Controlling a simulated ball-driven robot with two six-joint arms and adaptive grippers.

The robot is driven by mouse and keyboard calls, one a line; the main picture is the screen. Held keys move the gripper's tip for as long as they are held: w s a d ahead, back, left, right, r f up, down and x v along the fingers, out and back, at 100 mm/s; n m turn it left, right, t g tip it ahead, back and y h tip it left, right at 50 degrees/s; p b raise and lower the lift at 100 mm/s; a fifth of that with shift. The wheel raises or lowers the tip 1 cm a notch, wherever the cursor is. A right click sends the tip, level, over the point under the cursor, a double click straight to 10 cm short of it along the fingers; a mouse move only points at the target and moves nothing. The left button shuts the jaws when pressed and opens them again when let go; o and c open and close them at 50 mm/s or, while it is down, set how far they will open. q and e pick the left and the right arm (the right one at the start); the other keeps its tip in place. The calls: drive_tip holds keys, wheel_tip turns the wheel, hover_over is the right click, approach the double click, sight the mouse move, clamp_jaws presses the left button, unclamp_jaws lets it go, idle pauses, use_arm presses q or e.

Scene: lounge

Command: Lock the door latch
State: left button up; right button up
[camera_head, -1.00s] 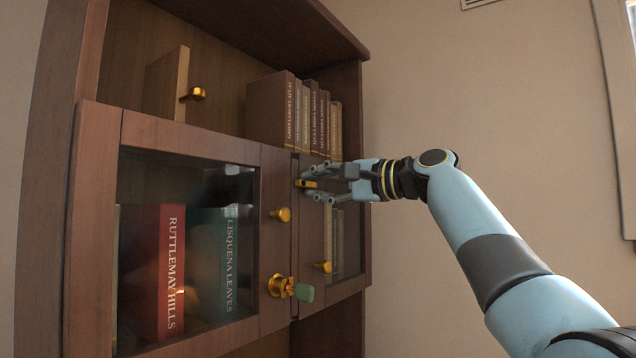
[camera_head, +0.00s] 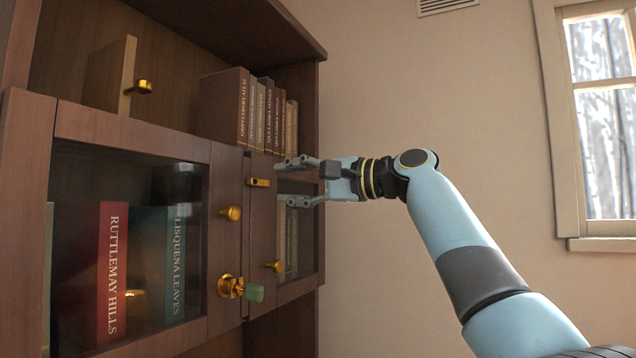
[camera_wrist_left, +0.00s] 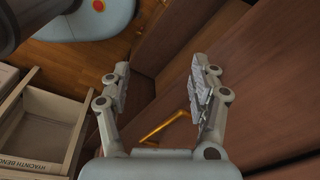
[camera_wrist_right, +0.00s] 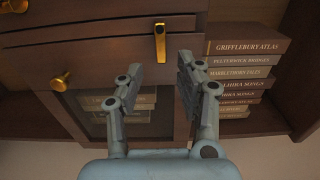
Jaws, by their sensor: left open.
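The door latch (camera_head: 258,182) is a small brass bar near the top of the seam between the two glass cabinet doors. It lies level, mostly on the right door, its left end by the seam; I cannot tell whether it crosses it. In the right wrist view the latch (camera_wrist_right: 160,42) shows beyond the fingertips. My right gripper (camera_head: 282,182) is open and empty, just right of the latch and apart from it; it also shows in the right wrist view (camera_wrist_right: 160,68). My left gripper (camera_wrist_left: 158,82) is open and empty beside brown wood, out of the head view.
Brass knobs (camera_head: 231,213) (camera_head: 273,266) sit on the doors, with a brass key-like fitting (camera_head: 228,287) and green tag (camera_head: 254,293) below. Books (camera_head: 245,110) stand on the open shelf. A brass handle (camera_wrist_left: 165,127) and an open drawer (camera_wrist_left: 40,120) show near my left gripper.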

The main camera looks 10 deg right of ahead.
drive_tip(key=v, duration=0.7)
drive_tip(key=shift+d, duration=0.2)
drive_tip(key=shift+s, duration=0.15)
